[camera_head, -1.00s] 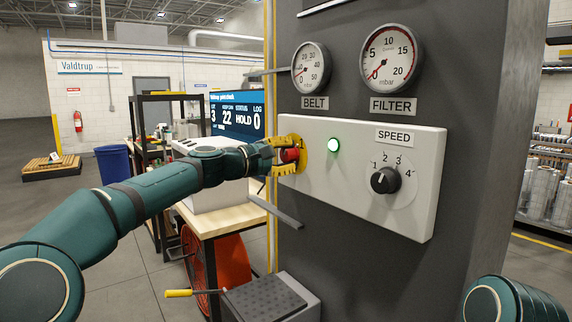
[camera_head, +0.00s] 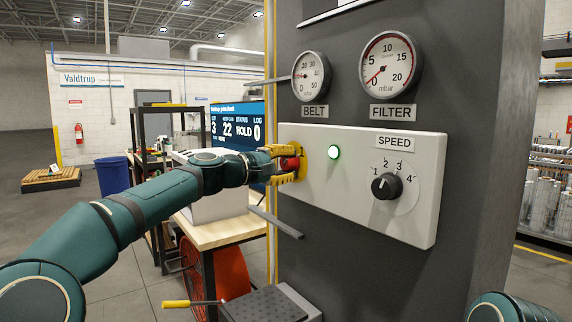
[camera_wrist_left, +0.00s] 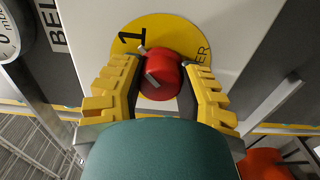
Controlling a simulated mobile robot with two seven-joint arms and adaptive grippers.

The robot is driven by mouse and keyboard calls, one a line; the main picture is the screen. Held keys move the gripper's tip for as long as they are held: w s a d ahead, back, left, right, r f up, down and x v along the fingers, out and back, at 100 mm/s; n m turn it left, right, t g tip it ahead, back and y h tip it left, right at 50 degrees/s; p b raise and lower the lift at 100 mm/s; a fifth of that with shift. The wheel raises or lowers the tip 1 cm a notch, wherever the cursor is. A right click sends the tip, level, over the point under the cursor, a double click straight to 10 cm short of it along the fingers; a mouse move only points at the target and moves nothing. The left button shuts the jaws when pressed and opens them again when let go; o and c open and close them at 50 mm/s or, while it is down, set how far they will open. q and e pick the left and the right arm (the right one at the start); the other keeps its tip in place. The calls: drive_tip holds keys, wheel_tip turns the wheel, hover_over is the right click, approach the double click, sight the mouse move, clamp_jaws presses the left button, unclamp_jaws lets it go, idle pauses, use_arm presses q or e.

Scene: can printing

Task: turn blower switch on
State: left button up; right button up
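The blower switch is a red knob (camera_wrist_left: 160,72) on a round yellow plate (camera_wrist_left: 185,25); a "1" and the letters "ER" show on the plate in the wrist view. A grey mark on the knob's edge lies close to the "1". In the head view the knob (camera_head: 289,163) is at the left end of the white panel. My left gripper (camera_head: 288,164) has its yellow fingers on either side of the knob, seemingly touching it. The "0" mark is hidden. My right gripper is out of view.
The panel (camera_head: 360,220) carries a lit green lamp (camera_head: 334,152) and a black speed knob (camera_head: 387,186). Belt gauge (camera_head: 311,76) and filter gauge (camera_head: 389,64) sit above. A grey bar (camera_head: 275,221) juts out below the gripper. A workbench (camera_head: 215,233) stands behind my arm.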

use_arm(q)
drive_tip(key=o, duration=0.5)
drive_tip(key=v, duration=1.2)
